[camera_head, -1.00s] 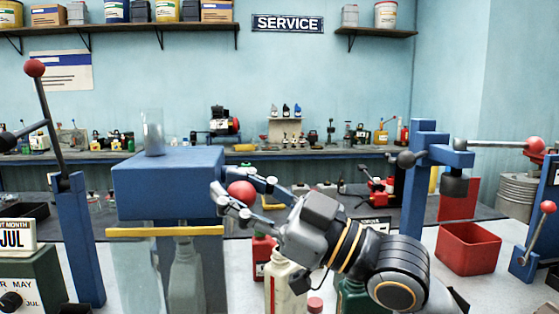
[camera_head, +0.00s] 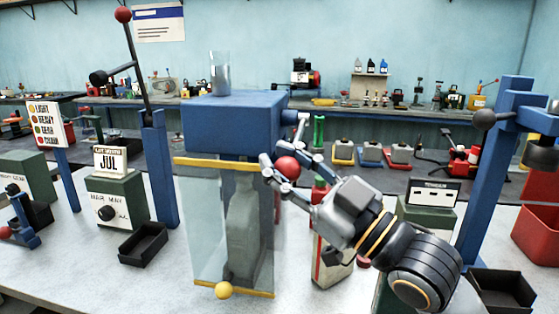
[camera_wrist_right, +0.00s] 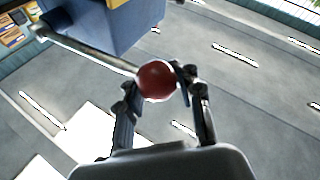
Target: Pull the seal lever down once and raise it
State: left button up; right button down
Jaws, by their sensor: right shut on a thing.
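The seal station is a blue box-shaped head (camera_head: 232,122) above a clear guard (camera_head: 207,225) with yellow bars. A grey-green bottle (camera_head: 243,235) stands behind the guard. The lever's red ball (camera_head: 287,167) is at the right side of the head, slightly below its lower edge. My right gripper (camera_head: 280,171) is shut on this red ball, with a finger on either side. In the right wrist view, the red ball (camera_wrist_right: 157,80) sits between the fingers, and the grey lever rod (camera_wrist_right: 88,50) runs up-left past the blue head. My left gripper is out of view.
A blue post (camera_head: 160,170) with another red-ball lever stands left. A second blue post (camera_head: 490,170) stands right, near a red bin (camera_head: 538,235). A red-and-cream container (camera_head: 330,255) stands close under my right gripper. A black tray (camera_head: 143,243) lies left.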

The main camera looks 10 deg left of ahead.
jog(key=shift+w+a+f, duration=0.1)
jog(key=shift+f, duration=0.5)
jog(key=shift+w+a+f, duration=0.1)
jog(key=shift+f, duration=0.45)
jog(key=c, duration=1.1)
grip_release()
jog(key=shift+s+d, duration=0.1)
jog(key=shift+d, duration=0.05)
jog(key=shift+o, duration=1.2)
jog(key=shift+s+d+r, duration=0.2)
jog(key=shift+s+d, duration=0.15)
jog(key=shift+d, duration=0.1)
jog(key=shift+w, duration=0.2)
jog(key=shift+d+f, duration=0.2)
jog(key=shift+d, duration=0.05)
jog(key=r+v, duration=0.1)
jog(key=v, duration=1)
jog(key=shift+s+d, duration=0.3)
jog(key=shift+s, duration=0.15)
